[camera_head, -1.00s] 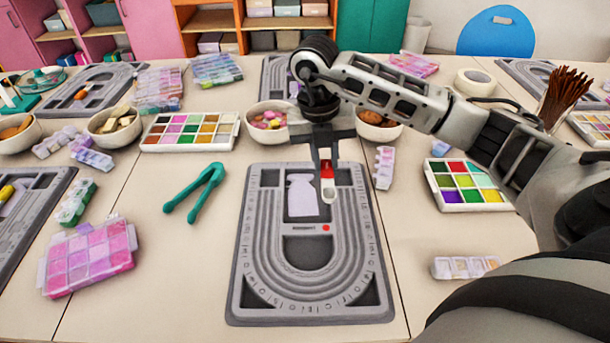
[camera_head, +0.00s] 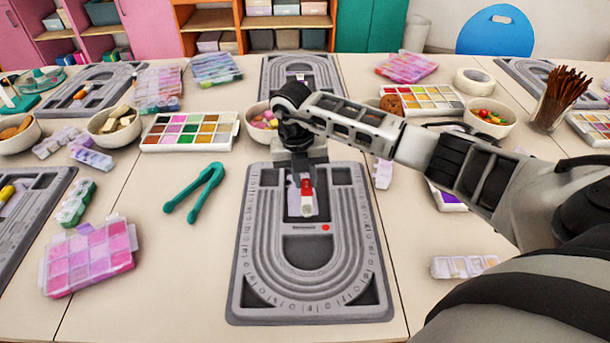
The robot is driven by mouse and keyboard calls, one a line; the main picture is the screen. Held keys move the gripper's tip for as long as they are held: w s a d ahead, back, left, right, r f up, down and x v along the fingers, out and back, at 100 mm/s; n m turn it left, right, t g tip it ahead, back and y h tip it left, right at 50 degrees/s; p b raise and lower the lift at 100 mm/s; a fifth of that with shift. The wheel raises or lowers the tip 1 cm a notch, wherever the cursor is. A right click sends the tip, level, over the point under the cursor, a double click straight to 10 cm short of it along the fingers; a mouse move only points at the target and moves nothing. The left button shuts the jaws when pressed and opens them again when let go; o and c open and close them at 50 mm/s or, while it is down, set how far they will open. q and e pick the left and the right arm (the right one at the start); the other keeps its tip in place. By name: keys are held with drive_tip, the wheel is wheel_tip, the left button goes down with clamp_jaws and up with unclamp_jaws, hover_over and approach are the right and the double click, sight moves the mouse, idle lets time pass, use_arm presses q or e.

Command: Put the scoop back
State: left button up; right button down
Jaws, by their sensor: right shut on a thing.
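The scoop (camera_head: 307,202), red at its upper end and white below, hangs from my right gripper (camera_head: 306,182). The gripper points down and is shut on the scoop's red part. The scoop is in front of the lavender bottle-like shape (camera_head: 294,203) in the upper middle compartment of the grey bead board (camera_head: 258,306), and hides part of it. I cannot tell whether the scoop touches the board. My left gripper is not in view.
Green tweezers (camera_head: 196,192) lie left of the board, and a pink bead box (camera_head: 88,258) lies farther left. A bowl of beads (camera_head: 257,116) stands behind the board, partly hidden by my right arm. The table between tweezers and board is clear.

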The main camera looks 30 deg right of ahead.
drive_tip(key=shift+f+b, duration=0.35)
drive_tip(key=shift+f, duration=0.2)
drive_tip(key=c, duration=1.3)
unclamp_jaws()
drive_tip(key=r, duration=0.4)
drive_tip(key=a+r, duration=0.1)
drive_tip(key=r, duration=0.8)
drive_tip(key=shift+w+a, duration=0.2)
drive_tip(key=shift+w, duration=0.15)
